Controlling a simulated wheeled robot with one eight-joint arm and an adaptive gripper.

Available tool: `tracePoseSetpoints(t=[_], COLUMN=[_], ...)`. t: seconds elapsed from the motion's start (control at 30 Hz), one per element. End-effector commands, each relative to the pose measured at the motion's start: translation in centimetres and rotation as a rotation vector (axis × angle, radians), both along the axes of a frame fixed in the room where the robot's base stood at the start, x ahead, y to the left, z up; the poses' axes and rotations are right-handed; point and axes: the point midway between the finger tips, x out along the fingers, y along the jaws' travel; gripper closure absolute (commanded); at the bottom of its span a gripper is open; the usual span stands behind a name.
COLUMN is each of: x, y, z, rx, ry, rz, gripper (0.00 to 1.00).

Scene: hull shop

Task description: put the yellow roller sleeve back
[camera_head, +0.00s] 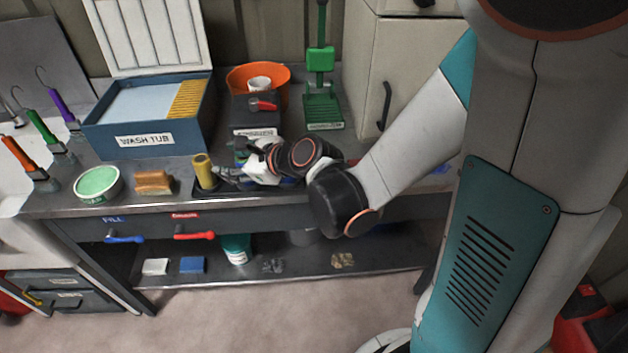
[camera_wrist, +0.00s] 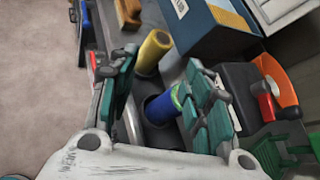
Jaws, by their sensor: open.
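The yellow roller sleeve (camera_head: 204,170) stands upright near the front of the steel bench, at the left end of a dark holder. In the wrist view the yellow sleeve (camera_wrist: 153,51) shows ahead of my fingertips, nearer the left finger. My gripper (camera_wrist: 160,66) is open, with teal pads on both sides and nothing held. In the head view my gripper (camera_head: 228,176) is just right of the sleeve. A blue sleeve with a green end (camera_wrist: 166,103) stands in the dark holder (camera_wrist: 160,136), between my fingers in the picture. I cannot tell whether they touch it.
The blue wash tub (camera_head: 146,138) stands behind the yellow sleeve. A dark box with a red handle (camera_head: 256,114) and an orange bucket (camera_head: 258,78) stand behind my gripper.

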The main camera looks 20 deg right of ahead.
Motion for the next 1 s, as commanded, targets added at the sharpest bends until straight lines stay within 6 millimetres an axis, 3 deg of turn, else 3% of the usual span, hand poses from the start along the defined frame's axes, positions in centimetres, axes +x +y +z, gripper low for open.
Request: tracePoseSetpoints(t=[0.2,0.6,0.8,1.0], x=[-3.8,-12.6,-17.3,-19.9], y=[-1.9,-7.2,-10.1,-11.8], z=[2.4,5.1,5.8,6.1], rx=[-0.508,-1.367,-1.698,-1.861], ry=[-0.157,-0.364,-0.421,-0.445], rz=[0.257,0.867,1.214,1.433], gripper=[0.55,0.55,0.55,0.55])
